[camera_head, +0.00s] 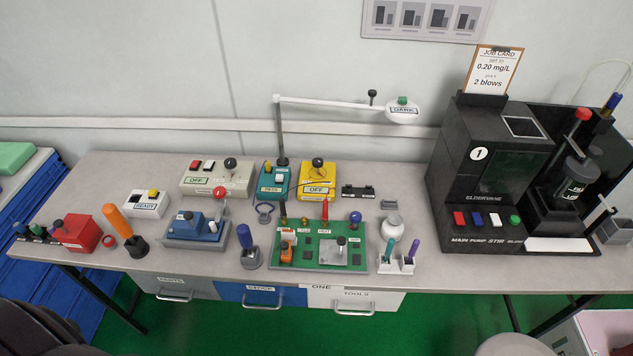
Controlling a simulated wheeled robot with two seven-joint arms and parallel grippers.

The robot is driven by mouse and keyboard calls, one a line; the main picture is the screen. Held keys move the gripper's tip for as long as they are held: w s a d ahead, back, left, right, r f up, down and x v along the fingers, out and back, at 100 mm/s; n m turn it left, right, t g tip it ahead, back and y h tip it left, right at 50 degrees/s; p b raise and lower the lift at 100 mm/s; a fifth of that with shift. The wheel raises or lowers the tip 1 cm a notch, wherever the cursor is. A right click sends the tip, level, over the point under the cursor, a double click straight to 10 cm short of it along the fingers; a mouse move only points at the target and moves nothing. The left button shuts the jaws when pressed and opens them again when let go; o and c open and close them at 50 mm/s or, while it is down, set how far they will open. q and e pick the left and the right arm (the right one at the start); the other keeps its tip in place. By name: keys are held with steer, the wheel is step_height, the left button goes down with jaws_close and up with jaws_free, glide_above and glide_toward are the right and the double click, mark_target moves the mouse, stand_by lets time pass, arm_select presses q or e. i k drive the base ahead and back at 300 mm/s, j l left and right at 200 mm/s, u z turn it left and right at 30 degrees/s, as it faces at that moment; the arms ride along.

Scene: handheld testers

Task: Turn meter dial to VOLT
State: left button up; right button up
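A yellow handheld box (317,181) stands toward the back middle of the bench, with a dark round knob on its upper part and a white label reading OFF. It looks like the meter, but the marks around its knob are too small to read. A cream box (217,178) to its left also bears an OFF label, red and white buttons and a dark knob. A teal box (273,183) stands between them, close to the yellow box. Neither of my grippers shows in the head view.
A lamp arm (335,103) reaches over the teal and yellow boxes. A green circuit board (318,252) lies in front of them. A tall black machine (490,160) fills the right. An orange-handled tool (118,222) stands at left. Small free patches of bench (120,175) show.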

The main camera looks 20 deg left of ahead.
mark_target(318, 162)
steer(key=k+j+u, duration=0.1)
steer(key=j+u, duration=0.9)
steer(key=k+j, duration=0.05)
steer(key=j, duration=0.05)
